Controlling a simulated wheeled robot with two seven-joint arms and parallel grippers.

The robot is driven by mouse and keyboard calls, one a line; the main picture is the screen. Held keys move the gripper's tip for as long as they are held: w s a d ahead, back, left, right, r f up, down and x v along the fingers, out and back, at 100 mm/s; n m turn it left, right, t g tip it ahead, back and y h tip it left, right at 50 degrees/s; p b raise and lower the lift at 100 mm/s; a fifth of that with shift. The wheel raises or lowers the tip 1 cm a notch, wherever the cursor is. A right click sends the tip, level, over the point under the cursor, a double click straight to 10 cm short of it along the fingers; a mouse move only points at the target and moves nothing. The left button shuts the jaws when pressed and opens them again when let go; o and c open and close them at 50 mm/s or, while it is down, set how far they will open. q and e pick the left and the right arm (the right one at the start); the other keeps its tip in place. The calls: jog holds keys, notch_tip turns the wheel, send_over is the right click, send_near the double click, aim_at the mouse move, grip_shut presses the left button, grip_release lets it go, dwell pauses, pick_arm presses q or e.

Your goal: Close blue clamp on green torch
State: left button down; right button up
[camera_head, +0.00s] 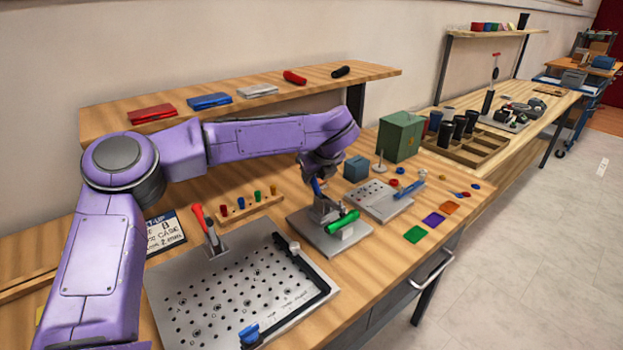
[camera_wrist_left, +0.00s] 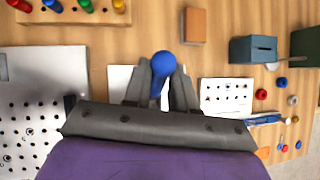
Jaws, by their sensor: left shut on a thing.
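The green torch (camera_head: 343,221) lies across a grey block on a small metal plate (camera_head: 318,240) in the head view. The blue clamp's handle (camera_head: 316,187) stands up beside it, tilted slightly. My left gripper (camera_head: 323,207) reaches down over the plate and is shut on this handle. In the left wrist view the handle's round blue end (camera_wrist_left: 163,63) shows between the two fingers (camera_wrist_left: 162,88). The clamp's lower part is mostly hidden by my gripper, so I cannot tell whether it touches the torch. My right gripper is not in view.
A large perforated plate (camera_head: 185,287) with a red-handled clamp (camera_head: 199,218) stands left of the torch. A smaller perforated plate (camera_head: 368,197), a blue box (camera_head: 356,168) and a green box (camera_head: 400,136) stand to the right. Coloured squares lie near the front edge.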

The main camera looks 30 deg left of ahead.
pick_arm(q)
jog(key=shift+r, duration=0.15)
jog(key=c, duration=1)
grip_release()
jog(key=shift+c, duration=0.2)
jog(key=shift+d, duration=0.1)
jog(key=b+v, duration=0.1)
jog(key=v, duration=0.9)
jog(key=shift+s, duration=0.2)
jog(key=shift+d+r, duration=0.1)
jog(key=shift+d, duration=0.05)
